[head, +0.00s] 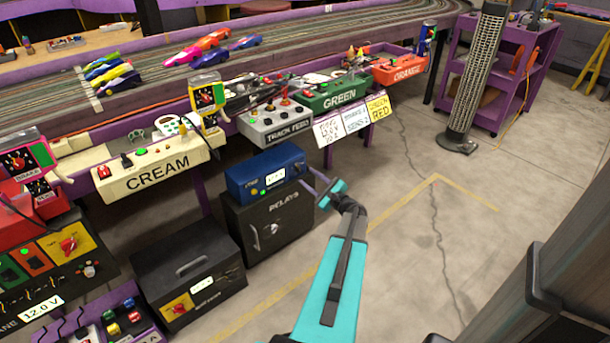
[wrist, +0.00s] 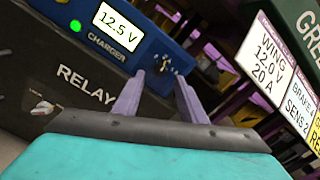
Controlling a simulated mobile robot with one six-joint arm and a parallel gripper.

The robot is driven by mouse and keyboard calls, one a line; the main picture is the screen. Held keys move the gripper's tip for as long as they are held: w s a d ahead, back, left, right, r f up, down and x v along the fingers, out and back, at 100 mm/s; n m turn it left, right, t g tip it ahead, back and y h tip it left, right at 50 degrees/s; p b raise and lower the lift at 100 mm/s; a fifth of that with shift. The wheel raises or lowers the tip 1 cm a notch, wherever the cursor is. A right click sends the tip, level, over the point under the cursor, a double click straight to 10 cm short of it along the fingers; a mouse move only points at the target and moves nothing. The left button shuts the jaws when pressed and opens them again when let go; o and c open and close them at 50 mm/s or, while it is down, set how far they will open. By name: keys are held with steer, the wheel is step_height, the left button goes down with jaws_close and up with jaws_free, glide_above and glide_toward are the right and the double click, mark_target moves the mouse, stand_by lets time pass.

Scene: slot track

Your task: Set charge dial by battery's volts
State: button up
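The blue charger (head: 264,176) sits on the black RELAYS cabinet (head: 268,222). In the wrist view the charger (wrist: 150,22) has a lit green lamp and a display (wrist: 119,27) reading 12.5 V. Its small dial (wrist: 165,63), with tiny marks around it, is just beyond my fingertips. My gripper (wrist: 159,80) is open and empty, its two purple fingers apart on either side of the dial. Contact cannot be told. In the head view my gripper (head: 320,188) is at the charger's right front. No battery is clearly identifiable.
A white card in the wrist view (wrist: 268,65) reads WING 12.0 V 20 A. A label (head: 40,308) at lower left reads 12.0 V. A black box (head: 215,258) stands left of the cabinet.

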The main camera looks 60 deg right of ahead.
steer(key=p+v, duration=0.1)
steer(key=v, duration=0.8)
steer(key=shift+s, duration=0.15)
steer(key=shift+a, duration=0.1)
